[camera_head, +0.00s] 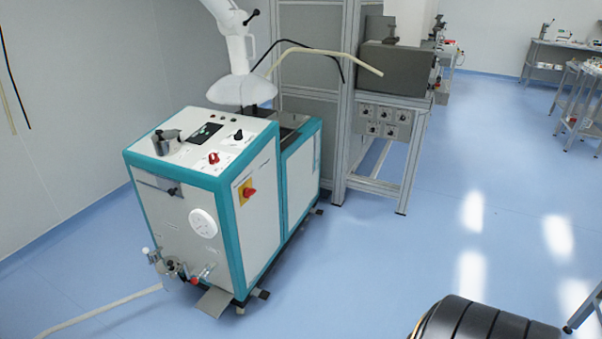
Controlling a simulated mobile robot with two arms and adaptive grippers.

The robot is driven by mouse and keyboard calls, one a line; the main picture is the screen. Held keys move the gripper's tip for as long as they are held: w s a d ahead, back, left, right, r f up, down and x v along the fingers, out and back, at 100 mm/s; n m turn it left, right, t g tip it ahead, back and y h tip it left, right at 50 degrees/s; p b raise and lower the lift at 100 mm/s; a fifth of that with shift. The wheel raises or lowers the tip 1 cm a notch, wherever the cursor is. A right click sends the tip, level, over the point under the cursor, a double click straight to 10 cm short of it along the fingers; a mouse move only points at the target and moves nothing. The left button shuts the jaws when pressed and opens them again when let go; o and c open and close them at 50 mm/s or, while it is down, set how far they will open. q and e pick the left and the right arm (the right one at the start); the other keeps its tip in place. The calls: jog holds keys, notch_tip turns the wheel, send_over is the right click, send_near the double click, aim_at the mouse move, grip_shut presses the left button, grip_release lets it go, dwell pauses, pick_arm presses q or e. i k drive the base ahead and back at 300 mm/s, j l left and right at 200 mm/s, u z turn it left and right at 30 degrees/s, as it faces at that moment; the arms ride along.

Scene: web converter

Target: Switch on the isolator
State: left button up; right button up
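A red rotary switch on a yellow plate (248,190), which looks like the isolator, is on the right-hand side face of a white and teal machine cabinet (262,222). It is too small to read its setting. Neither of my grippers shows in the head view, and nothing covers the switch.
A red knob (214,158) and a black knob (239,135) are on the cabinet's top panel. A hose (100,310) runs over the floor at lower left. A metal frame with a control panel (383,122) stands behind. The blue floor (370,260) right of the cabinet is clear.

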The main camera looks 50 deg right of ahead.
aim_at(247, 193)
jog(key=z, duration=1.15)
